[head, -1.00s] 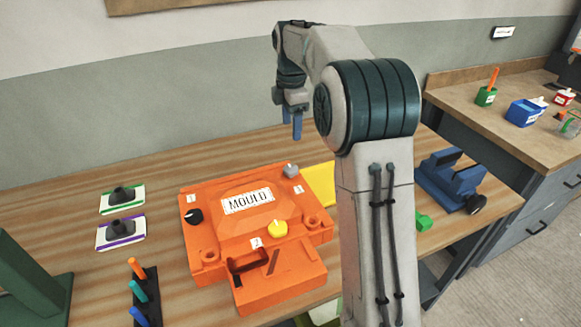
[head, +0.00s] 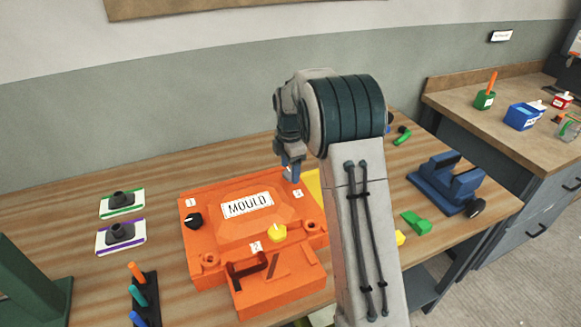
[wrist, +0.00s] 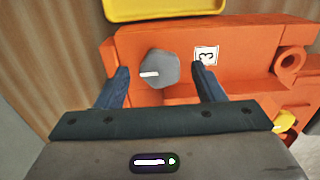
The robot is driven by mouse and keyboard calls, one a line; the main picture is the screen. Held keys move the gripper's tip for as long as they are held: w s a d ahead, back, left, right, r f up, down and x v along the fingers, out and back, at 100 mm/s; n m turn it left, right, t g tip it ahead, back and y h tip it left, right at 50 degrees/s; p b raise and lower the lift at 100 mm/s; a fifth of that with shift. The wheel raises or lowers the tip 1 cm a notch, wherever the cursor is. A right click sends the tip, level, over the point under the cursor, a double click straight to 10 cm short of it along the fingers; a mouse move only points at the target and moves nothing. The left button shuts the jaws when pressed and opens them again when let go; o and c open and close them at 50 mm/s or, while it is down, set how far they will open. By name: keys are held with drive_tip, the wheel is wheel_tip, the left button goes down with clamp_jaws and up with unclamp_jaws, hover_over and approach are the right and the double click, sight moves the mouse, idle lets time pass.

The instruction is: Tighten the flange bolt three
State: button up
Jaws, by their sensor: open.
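The orange mould (head: 215,235) lies on the wooden bench with a "MOULD" label on top. The grey bolt three (wrist: 158,70) sits at its far right corner, beside a "3" label (wrist: 206,55) in the wrist view. My gripper (head: 291,172) is above that corner, pointing down, and hides the bolt in the head view. In the wrist view my gripper (wrist: 160,85) is open, one finger on each side of the grey bolt, with clear gaps. A black bolt (head: 194,220) is at the left by label 1, and a yellow bolt (head: 277,233) at the front by label 2.
A yellow tray (wrist: 165,8) lies behind the mould. A blue vice (head: 447,185) and green pieces (head: 415,222) are at the right. A rack with coloured handles (head: 141,292) stands front left. Two cards with black pieces (head: 121,235) lie at the left.

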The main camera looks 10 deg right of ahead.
drive_tip(key=shift+f, duration=0.25)
drive_tip(key=c, duration=1)
drive_tip(key=shift+o, duration=0.2)
